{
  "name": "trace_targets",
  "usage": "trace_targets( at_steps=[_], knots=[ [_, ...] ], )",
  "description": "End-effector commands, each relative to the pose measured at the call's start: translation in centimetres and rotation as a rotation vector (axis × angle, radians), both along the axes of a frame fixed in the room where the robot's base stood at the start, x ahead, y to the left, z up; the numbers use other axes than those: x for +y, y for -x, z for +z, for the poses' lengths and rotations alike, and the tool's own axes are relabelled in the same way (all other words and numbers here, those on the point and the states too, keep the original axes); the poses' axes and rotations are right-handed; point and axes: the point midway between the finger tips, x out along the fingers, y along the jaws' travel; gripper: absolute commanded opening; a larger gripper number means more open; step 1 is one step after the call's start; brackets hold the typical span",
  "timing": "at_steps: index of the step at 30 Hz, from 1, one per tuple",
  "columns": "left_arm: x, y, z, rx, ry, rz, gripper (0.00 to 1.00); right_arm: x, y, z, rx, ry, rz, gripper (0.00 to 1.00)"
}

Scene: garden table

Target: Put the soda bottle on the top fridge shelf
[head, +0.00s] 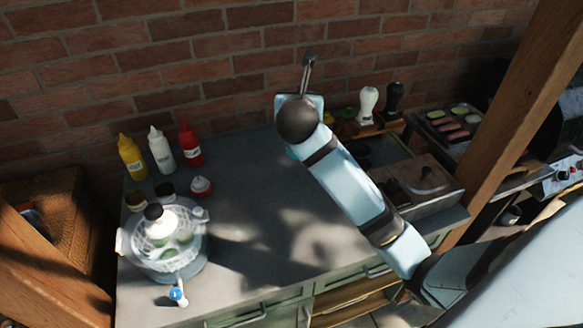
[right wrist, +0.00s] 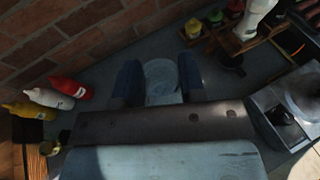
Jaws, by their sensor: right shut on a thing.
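My right arm reaches in from the lower right of the head view, over the grey counter (head: 250,210). Its gripper is mostly hidden under the wrist there. In the right wrist view the two dark fingers of my right gripper (right wrist: 160,66) are shut on a pale blue, round-topped thing (right wrist: 162,85). I cannot tell for sure whether this is the soda bottle. A small teal patch shows under the wrist in the head view. No fridge or shelf can be made out. My left gripper is not in view.
Yellow (head: 132,158), white (head: 161,150) and red (head: 189,145) squeeze bottles stand at the left back. A wooden rack (head: 372,128) and wooden post (head: 520,110) are to the right. The middle counter is clear.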

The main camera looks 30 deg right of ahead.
Motion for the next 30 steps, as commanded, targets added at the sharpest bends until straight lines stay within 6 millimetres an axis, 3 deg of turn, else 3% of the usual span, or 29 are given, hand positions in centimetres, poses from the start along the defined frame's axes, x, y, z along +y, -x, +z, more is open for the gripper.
trace_targets(
  at_steps=[3, 12, 16, 25, 30],
  knots=[
    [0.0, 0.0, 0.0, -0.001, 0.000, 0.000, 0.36, 0.0, 0.1, -3.2, 0.006, 0.000, 0.000, 0.00],
    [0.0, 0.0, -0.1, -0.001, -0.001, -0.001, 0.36, 0.0, 0.1, -10.1, 0.002, -0.001, 0.001, 0.00],
    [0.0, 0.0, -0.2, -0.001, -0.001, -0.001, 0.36, 0.0, 0.1, -12.0, 0.001, 0.001, 0.003, 0.00],
    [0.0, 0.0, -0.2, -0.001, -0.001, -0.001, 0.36, 0.1, 0.0, -14.0, 0.000, 0.000, 0.002, 0.00],
    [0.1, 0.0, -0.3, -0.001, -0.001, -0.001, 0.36, 0.0, 0.0, -16.4, 0.001, 0.001, 0.002, 0.00]
  ],
)
